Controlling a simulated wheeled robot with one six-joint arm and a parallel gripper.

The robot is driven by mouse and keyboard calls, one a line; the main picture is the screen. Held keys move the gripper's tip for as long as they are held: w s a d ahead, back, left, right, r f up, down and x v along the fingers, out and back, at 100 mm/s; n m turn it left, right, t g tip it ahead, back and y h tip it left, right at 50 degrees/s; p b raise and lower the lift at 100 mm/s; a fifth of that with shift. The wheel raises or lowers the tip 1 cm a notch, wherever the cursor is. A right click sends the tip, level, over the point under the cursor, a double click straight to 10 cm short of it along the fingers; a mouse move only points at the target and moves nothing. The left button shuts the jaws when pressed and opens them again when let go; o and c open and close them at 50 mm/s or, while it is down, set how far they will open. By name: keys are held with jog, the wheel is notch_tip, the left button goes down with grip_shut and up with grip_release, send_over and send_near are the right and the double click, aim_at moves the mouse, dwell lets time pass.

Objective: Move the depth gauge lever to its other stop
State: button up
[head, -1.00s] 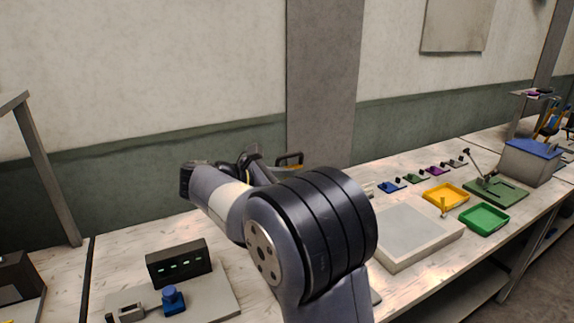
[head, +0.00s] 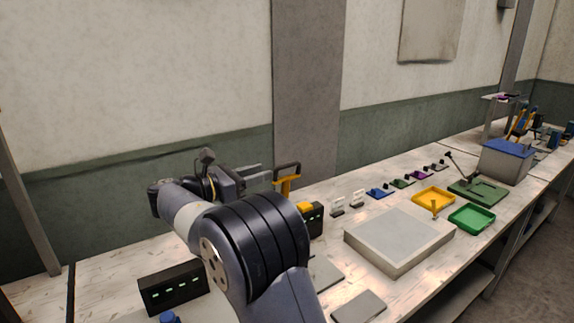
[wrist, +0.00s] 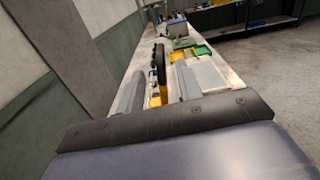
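No part is labelled as the depth gauge lever, so I cannot tell for sure which one it is. A tilted lever with a dark knob (head: 459,165) rises from a green base (head: 484,190) at the right of the bench. Nearer, a black-topped handle on a yellow arm (head: 285,183) stands just right of my gripper (head: 258,176). My gripper is open, with its two grey fingers apart and nothing held. In the wrist view the black handle (wrist: 160,62) shows between the fingers; I cannot tell whether they touch it.
A grey flat-topped block (head: 398,240) stands mid-bench. Yellow (head: 434,197) and green (head: 472,217) trays lie beyond it. A blue-lidded grey box (head: 507,160) stands farther right. A black box with green lights (head: 174,287) sits front left. Several small coloured pieces line the wall side.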

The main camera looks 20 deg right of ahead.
aim_at(282, 167)
jog(key=d, duration=0.3)
jog(key=w+d, duration=0.1)
jog(key=d, duration=0.2)
jog(key=d+p, duration=0.1)
jog(key=d, duration=0.2)
jog(key=shift+w+d, duration=0.15)
jog(key=shift+w, duration=0.25)
grip_shut()
